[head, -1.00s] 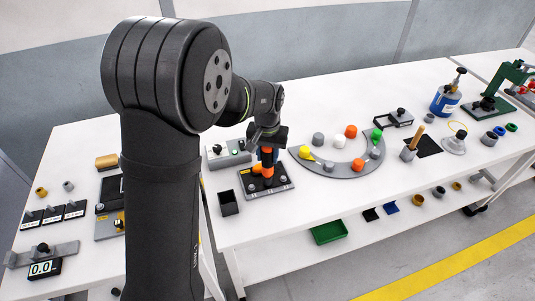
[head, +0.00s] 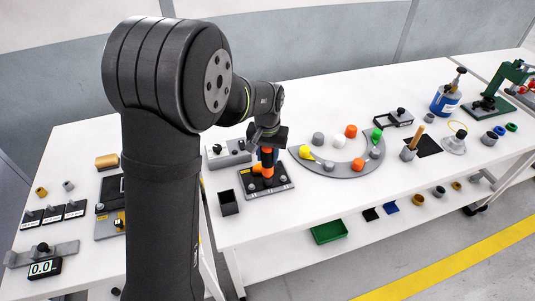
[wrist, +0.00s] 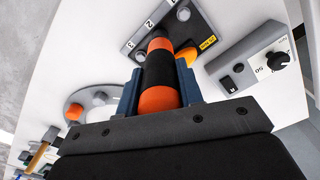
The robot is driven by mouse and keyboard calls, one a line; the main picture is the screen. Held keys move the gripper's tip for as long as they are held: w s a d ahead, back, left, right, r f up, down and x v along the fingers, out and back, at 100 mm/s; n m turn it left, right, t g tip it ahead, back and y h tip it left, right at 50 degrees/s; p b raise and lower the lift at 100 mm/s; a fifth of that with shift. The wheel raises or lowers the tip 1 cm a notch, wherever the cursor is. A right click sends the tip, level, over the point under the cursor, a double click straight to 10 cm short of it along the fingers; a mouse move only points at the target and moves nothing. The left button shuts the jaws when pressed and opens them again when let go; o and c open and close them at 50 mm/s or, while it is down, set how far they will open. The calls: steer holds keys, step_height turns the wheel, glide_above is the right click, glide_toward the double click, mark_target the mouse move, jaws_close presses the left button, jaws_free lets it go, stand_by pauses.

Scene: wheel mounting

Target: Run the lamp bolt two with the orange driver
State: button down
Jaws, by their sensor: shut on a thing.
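My gripper (head: 267,146) is shut on the orange driver (head: 267,157), an orange and black banded cylinder. In the wrist view the orange driver (wrist: 160,75) sits between the two blue jaws and points away to the plate. The dark bolt plate (head: 282,187) lies on the table under the driver. In the wrist view the plate (wrist: 200,22) carries printed numbers, with 2 and 3 readable, and light round bolt heads. The driver's tip is hidden, so I cannot tell whether it touches a bolt. A second orange part (head: 256,169) stands on the plate beside the driver.
A grey control box (head: 229,153) with a dark knob stands behind the plate. A grey curved tray (head: 345,169) with coloured round pieces lies to the right. White table is free in front of that tray.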

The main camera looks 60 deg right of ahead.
stand_by(0.9)
steer(key=shift+r, duration=3.4)
